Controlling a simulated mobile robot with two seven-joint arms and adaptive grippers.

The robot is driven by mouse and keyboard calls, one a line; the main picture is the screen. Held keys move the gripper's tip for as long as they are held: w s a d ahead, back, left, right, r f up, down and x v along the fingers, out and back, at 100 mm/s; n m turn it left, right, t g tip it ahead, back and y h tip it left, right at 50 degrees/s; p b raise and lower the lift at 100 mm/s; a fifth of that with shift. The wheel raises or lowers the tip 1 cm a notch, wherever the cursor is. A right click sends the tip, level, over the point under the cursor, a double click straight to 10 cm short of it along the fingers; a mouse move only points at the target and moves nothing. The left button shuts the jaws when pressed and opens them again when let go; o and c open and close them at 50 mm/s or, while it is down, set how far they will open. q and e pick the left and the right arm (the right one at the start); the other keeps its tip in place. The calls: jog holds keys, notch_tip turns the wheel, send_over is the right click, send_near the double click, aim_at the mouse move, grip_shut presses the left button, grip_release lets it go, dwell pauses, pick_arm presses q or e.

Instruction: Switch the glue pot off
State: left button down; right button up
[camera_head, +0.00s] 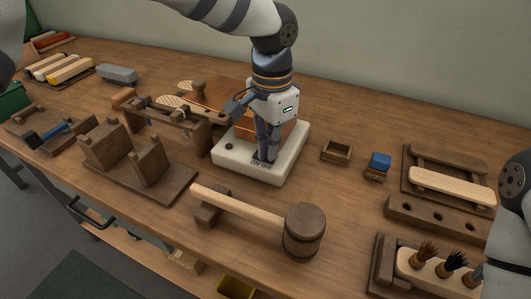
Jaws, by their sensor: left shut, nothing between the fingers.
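The glue pot's white square base (285,171) stands on the bench near the middle of the view. A small dark round spot shows at its left front, and dark lettering that seems to read ON shows at its front edge. My left gripper (266,157) points down over the base. Its fingers are shut and empty, with the tips at or just above the front part near the lettering. I cannot tell whether they touch. The gripper hides much of the base, including any switch there. My right arm shows at the right edge, but its fingers are out of view.
A wooden mallet (304,231) lies in front of the base. A wooden stand (163,194) is at the left front. A small wooden tray (336,151) and a blue-topped block (379,162) stand to the right.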

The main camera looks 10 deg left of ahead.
pick_arm(q)
notch_tip(320, 180, up, 7)
jog(key=shift+f+p, duration=0.2)
jog(key=shift+p, duration=0.35)
pick_arm(e)
jog(key=shift+w+r+t, duration=0.4)
jog(key=shift+w+r, duration=0.45)
jog(key=shift+w, duration=0.05)
